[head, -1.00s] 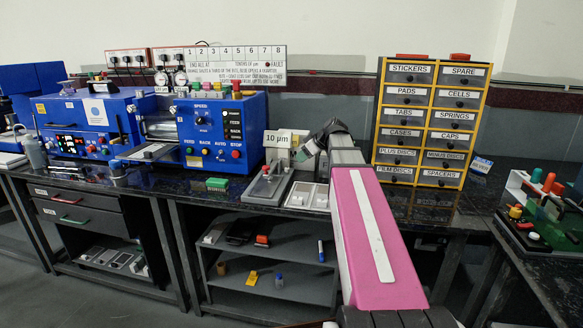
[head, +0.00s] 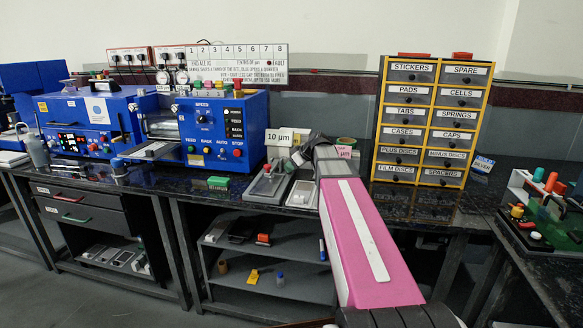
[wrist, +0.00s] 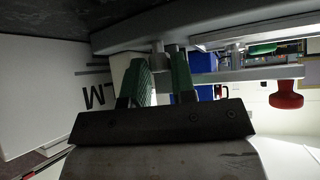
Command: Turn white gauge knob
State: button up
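I cannot pick out a white gauge knob for certain. A white card marked 10 µm (head: 279,137) stands on the bench, beside a grey bench device (head: 268,183). My gripper is at the end of my pink arm, near the card; its fingers are hidden in the head view. In the wrist view my gripper (wrist: 160,80) shows two green finger pads held apart. A grey post (wrist: 158,58) shows between or behind them; I cannot tell whether they touch it. A red knob (wrist: 286,95) is to the right of the fingers.
A blue machine (head: 222,130) stands left of the card. Two round gauges, one of them here (head: 181,77), are above it. A yellow-framed drawer cabinet (head: 427,122) stands right of my arm. A white tray (head: 301,194) lies by the grey device.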

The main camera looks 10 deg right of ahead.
grip_shut()
jog(key=shift+s+m, duration=0.1)
jog(key=shift+m, duration=0.2)
jog(key=shift+s+a+m+t+h, duration=0.1)
jog(key=shift+a+m+t+h, duration=0.05)
jog(key=shift+m+t+h, duration=0.55)
jog(key=shift+a+m+t+h, duration=0.2)
jog(key=shift+m+t+h, duration=0.3)
jog(key=shift+m+h, duration=1.05)
jog(key=shift+m+y, duration=0.35)
jog(key=shift+m, duration=0.1)
jog(key=shift+o, duration=1.6)
grip_release()
